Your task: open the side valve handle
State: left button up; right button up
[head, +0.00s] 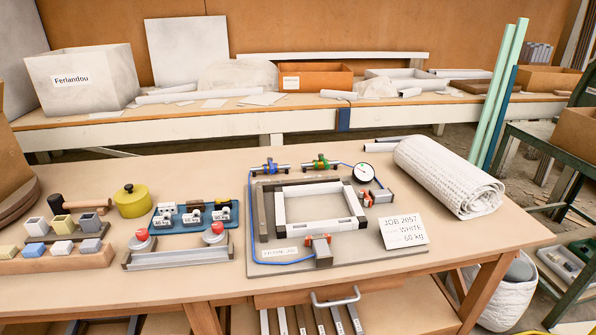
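A grey base board (350,258) lies on the wooden table with a white and dark rectangular frame (318,222) on it. Behind the frame are two small pipe valves. One has a blue handle (270,165) and the other has a green handle (322,161). I cannot tell which is the side valve, nor how far either handle is turned. A blue hose (251,225) runs around the board's left side. A round gauge (364,173) stands right of the green valve. Neither of my grippers is in view.
A white card (404,229) stands at the board's right. A rolled white cloth (449,176) lies further right. A metal fixture with red knobs (178,252), blue weight tray (194,216) and yellow pot (131,200) are to the left. The table's front right is clear.

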aim_at(320, 155)
jog(key=z, duration=0.05)
jog(key=k, duration=0.5)
jog(key=u, duration=1.05)
jog(key=i, duration=1.5)
jog(key=z, duration=0.1)
